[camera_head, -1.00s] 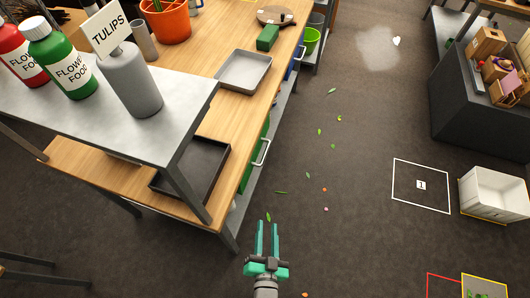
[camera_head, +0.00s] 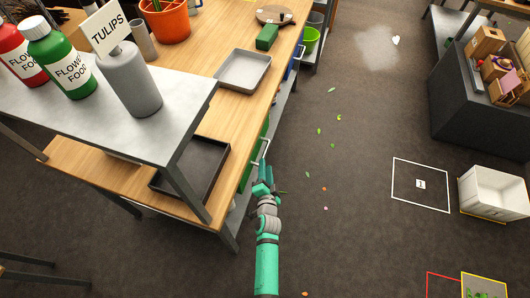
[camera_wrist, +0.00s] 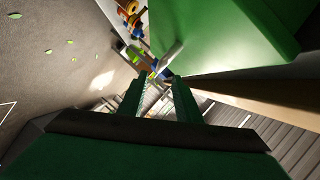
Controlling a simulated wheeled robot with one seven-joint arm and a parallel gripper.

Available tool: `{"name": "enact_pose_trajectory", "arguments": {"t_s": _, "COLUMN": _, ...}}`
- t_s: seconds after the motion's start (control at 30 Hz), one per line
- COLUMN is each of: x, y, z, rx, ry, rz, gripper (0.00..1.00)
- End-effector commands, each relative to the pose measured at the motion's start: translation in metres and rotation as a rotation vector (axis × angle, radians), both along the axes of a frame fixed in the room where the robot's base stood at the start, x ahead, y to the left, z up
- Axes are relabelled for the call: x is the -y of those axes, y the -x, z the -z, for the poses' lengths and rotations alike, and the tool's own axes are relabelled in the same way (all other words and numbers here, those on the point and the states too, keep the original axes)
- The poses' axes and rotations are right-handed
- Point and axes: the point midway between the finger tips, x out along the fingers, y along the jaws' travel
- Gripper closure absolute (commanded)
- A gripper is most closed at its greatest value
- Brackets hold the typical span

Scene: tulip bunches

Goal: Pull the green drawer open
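The green drawer (camera_head: 260,132) is under the wooden workbench, on its right side, seen edge-on in the head view. Its pale bar handle (camera_head: 265,148) sticks out from the front. In the wrist view the green drawer front (camera_wrist: 235,35) fills the upper right. A pale bar that looks like the handle (camera_wrist: 169,58) shows just beyond the fingertips. My gripper (camera_head: 264,178) is at the bench side, just below the handle in the head view. In the wrist view its two fingers (camera_wrist: 158,82) are apart with nothing visible held between them. Contact with the handle cannot be told.
The workbench (camera_head: 215,118) carries a grey tray (camera_head: 243,84) and a dark tray. A metal shelf (camera_head: 75,110) with bottles stands at its near end, its leg close left of my arm.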

Motion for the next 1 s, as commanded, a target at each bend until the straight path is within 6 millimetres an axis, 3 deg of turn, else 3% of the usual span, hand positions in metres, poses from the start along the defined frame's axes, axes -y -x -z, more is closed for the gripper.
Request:
{"name": "enact_pose_trajectory", "arguments": {"t_s": 0.4, "x": -0.003, "y": -0.067, "z": 0.013, "rx": 0.002, "ry": 0.001, "rz": -0.001, "gripper": 0.69}}
{"name": "enact_pose_trajectory", "arguments": {"t_s": 0.63, "x": -0.002, "y": -0.085, "z": 0.018, "rx": 0.002, "ry": 0.001, "rz": -0.001, "gripper": 0.69}}
{"name": "enact_pose_trajectory", "arguments": {"t_s": 1.0, "x": -0.002, "y": -0.090, "z": 0.019, "rx": 0.001, "ry": 0.002, "rz": 0.000, "gripper": 0.69}}
